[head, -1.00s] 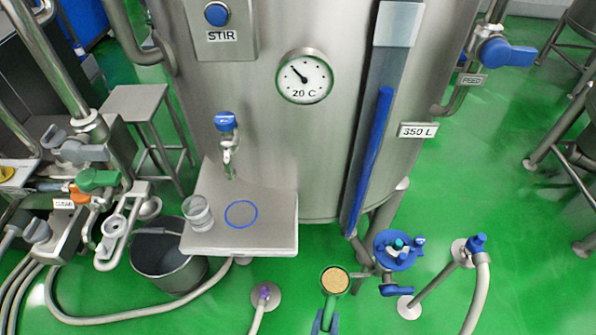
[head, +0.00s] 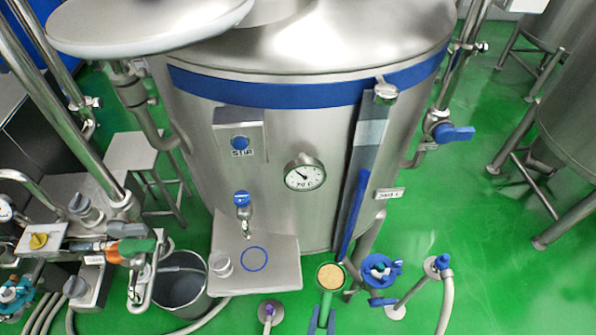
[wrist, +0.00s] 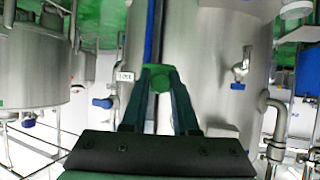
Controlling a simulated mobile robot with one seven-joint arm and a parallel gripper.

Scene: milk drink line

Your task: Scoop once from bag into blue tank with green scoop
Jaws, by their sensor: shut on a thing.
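My gripper (head: 321,318) is at the bottom of the head view, shut on the handle of the green scoop (head: 328,296). The scoop's round bowl is full of tan powder (head: 330,276) and is held about level in front of the tank. In the wrist view the green scoop (wrist: 160,78) shows between the fingertips. The blue tank, a steel vessel with a blue band (head: 290,94), stands ahead. A round steel lid (head: 140,22) appears at its top left, seemingly raised. The tank's opening is not clearly visible. The bag is not in view.
A steel shelf (head: 275,275) with a clear cup (head: 222,264) juts from the tank front. A bucket (head: 181,283) and valves stand left. A blue-handled valve (head: 380,268) and hoses are to the right of the scoop. Green floor is open at right.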

